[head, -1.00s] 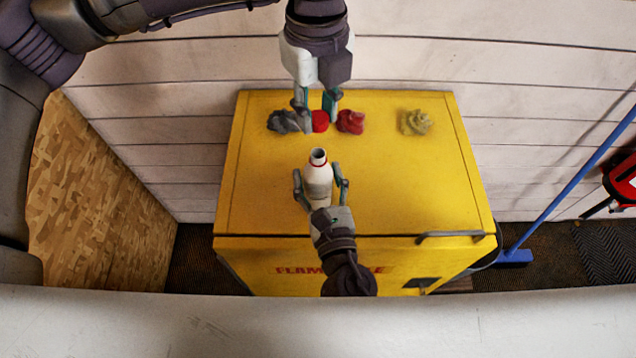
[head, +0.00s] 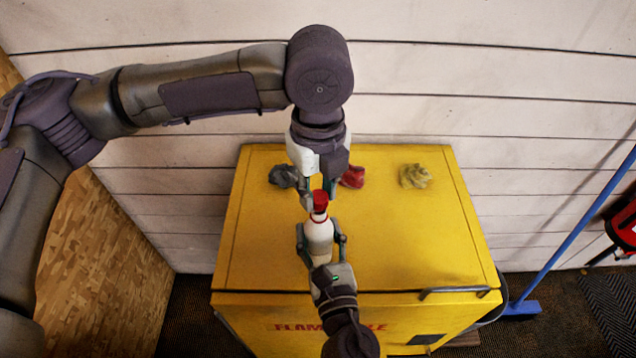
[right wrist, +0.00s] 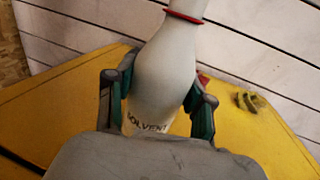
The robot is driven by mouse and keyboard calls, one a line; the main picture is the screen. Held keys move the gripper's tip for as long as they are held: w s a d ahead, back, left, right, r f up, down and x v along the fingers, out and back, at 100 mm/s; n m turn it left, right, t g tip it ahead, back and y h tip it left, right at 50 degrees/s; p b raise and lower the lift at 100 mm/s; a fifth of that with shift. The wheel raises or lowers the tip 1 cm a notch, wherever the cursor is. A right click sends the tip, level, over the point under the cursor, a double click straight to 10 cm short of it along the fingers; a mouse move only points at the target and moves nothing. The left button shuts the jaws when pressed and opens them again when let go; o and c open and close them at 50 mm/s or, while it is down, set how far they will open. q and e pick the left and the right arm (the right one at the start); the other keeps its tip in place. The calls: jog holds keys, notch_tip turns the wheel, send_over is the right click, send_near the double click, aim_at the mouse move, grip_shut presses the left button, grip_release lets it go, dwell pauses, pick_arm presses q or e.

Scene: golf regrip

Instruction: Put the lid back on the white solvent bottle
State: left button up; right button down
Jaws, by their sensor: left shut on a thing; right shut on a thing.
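The white solvent bottle (head: 318,236) stands upright over the yellow cabinet top, with a red ring at its neck. My right gripper (head: 321,238) is shut around its body from the front; the bottle (right wrist: 168,65) also fills the middle of the right wrist view between the fingers (right wrist: 157,103). The red lid (head: 320,199) is held by my left gripper (head: 318,196), which reaches down from above. In the head view the lid appears at the bottle's mouth. I cannot tell whether it touches the bottle or is just above or behind it.
The yellow flammables cabinet (head: 400,240) has free room to the right of the bottle. Crumpled rags lie at its back: grey (head: 284,175), red (head: 352,177) and yellow (head: 415,176). A blue broom (head: 570,235) leans at the right.

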aim_at(319, 235)
dwell(0.4)
pick_arm(q)
jog(key=shift+f, duration=0.9)
jog(key=shift+f, duration=0.55)
jog(key=m, duration=0.7)
jog(key=shift+d, duration=0.15)
jog(key=m, duration=0.6)
jog(key=shift+m, duration=0.4)
jog(key=m, duration=0.9)
jog(key=shift+s+d, duration=0.1)
